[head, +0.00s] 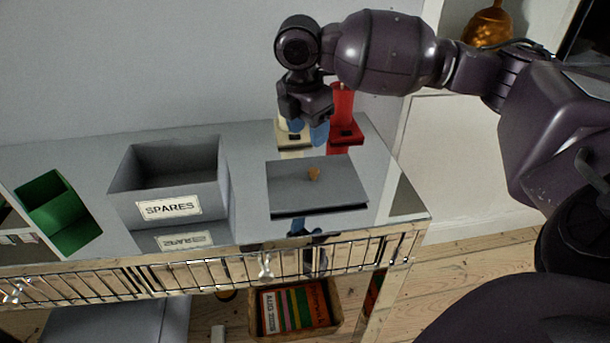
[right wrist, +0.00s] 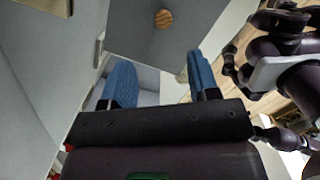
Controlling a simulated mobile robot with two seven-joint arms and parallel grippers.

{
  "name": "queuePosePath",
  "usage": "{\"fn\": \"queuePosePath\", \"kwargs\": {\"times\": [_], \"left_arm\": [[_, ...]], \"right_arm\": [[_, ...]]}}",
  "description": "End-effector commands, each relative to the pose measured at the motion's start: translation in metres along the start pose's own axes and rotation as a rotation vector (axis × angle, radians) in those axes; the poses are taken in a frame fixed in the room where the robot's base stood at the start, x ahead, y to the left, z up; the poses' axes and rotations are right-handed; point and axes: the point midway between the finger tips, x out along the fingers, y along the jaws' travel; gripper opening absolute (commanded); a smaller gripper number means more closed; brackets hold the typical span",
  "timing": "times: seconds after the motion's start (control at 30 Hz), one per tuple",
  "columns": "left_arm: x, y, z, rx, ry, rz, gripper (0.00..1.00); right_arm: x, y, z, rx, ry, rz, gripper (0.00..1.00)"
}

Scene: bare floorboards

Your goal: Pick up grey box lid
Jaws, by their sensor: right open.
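The grey box lid (head: 335,190) lies flat on the shiny tabletop, with a small wooden knob (head: 314,174) near its middle. In the right wrist view the lid (right wrist: 190,30) is at the top, its round knob (right wrist: 163,18) beyond the fingertips. The open grey box labelled SPARES (head: 168,190) stands left of the lid, apart from it. My right gripper (head: 318,135) is above the back of the table, behind the lid. Its blue fingers (right wrist: 162,80) are apart with nothing between them. My left gripper does not show.
A red holder (head: 344,115) and a cream one (head: 290,130) stand at the back, close to my right gripper. A green bin (head: 60,210) is at the far left. A railing (head: 200,275) runs along the front edge. Bare tabletop lies between box and lid.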

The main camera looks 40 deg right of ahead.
Motion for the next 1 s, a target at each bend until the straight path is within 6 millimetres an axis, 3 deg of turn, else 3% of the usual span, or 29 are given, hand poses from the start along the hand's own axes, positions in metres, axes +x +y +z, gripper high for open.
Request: {"fn": "queuePosePath", "kwargs": {"times": [0.13,0.3,0.5,0.73,0.87,1.0], "left_arm": [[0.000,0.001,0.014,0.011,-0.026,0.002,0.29],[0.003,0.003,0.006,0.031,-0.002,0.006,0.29],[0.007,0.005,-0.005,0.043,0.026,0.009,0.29],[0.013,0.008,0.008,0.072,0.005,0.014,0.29],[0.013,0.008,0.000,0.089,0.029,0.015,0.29],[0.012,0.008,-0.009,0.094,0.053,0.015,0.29]], "right_arm": [[0.026,0.000,-0.001,0.000,0.000,-0.010,0.55],[0.049,0.000,-0.001,0.000,0.000,-0.009,0.55],[0.058,-0.001,0.000,0.001,0.000,-0.004,0.55],[0.091,-0.004,0.001,-0.001,0.000,-0.013,0.55],[0.104,-0.003,0.000,0.000,0.001,-0.009,0.55],[0.103,-0.003,0.000,0.000,0.001,-0.001,0.55]]}}
